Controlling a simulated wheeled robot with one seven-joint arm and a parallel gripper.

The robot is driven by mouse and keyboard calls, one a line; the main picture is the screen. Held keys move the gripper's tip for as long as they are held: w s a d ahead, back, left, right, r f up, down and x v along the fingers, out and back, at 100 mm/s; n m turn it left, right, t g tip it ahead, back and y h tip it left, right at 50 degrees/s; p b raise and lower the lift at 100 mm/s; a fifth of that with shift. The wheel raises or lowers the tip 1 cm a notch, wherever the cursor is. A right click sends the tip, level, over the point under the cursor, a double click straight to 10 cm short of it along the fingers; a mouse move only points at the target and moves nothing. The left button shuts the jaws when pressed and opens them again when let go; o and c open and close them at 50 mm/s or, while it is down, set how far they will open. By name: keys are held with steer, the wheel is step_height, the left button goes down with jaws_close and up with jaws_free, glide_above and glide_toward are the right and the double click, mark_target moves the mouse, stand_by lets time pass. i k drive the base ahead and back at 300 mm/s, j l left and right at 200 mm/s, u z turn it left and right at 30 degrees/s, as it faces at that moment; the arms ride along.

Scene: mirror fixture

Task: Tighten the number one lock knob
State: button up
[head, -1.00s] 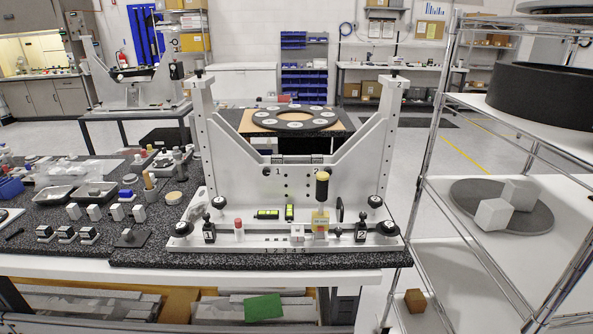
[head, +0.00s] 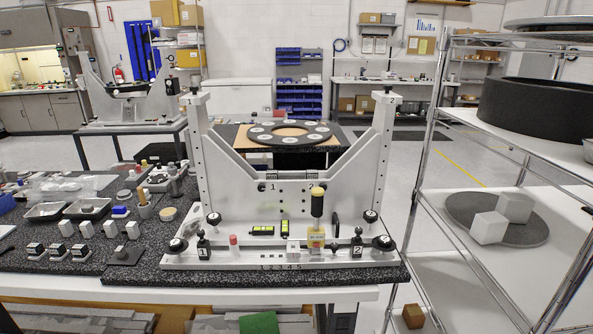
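The white mirror fixture (head: 290,205) stands upright on a dark speckled table. Black knobs sit along its base and on top of both posts. A block marked 1 with a black knob (head: 201,234) is at the base's left; beside it is a round black knob (head: 178,245). A block marked 2 with a black knob (head: 357,240) is at the right. The left post also has a small black top knob (head: 194,89). I cannot tell which knob is the number one lock knob, or how tight any is. My gripper is not in view.
Small blocks and trays crowd the table's left. A wire shelf unit (head: 430,150) stands close at the right. Another table with a dark ring (head: 290,134) is behind.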

mark_target(176, 246)
steer(key=i+j, duration=0.2)
steer(key=j, duration=0.15)
steer(key=i+j, duration=0.45)
steer(key=j, duration=0.25)
